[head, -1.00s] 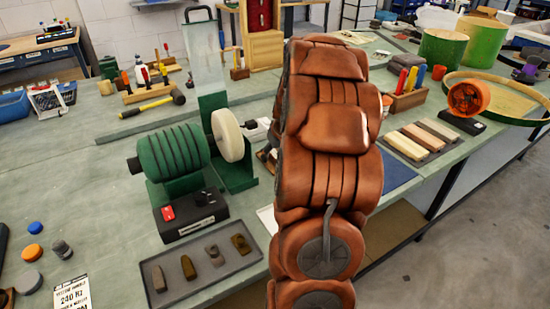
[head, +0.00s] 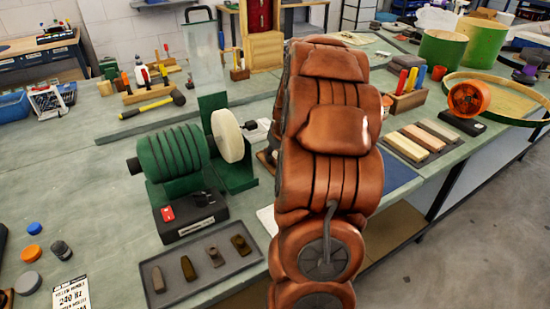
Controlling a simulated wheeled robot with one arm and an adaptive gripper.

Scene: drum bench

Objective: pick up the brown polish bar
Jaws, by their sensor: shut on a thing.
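Several short polish bars lie apart in a row on a dark grey tray (head: 205,279) at the front edge of the bench. From left to right they are a grey-brown bar (head: 158,279), an olive-brown bar (head: 188,268), a grey-brown piece (head: 214,256) and a dark brown bar (head: 240,244). Their browns are close, so I cannot tell for sure which is the brown polish bar. My large orange-brown arm fills the middle of the view and hides part of the bench. My gripper is not visible, nor is anything it may hold.
A green buffing machine (head: 172,153) with a pale wheel (head: 228,136) stands behind the tray. A hammer (head: 152,105) lies farther back.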

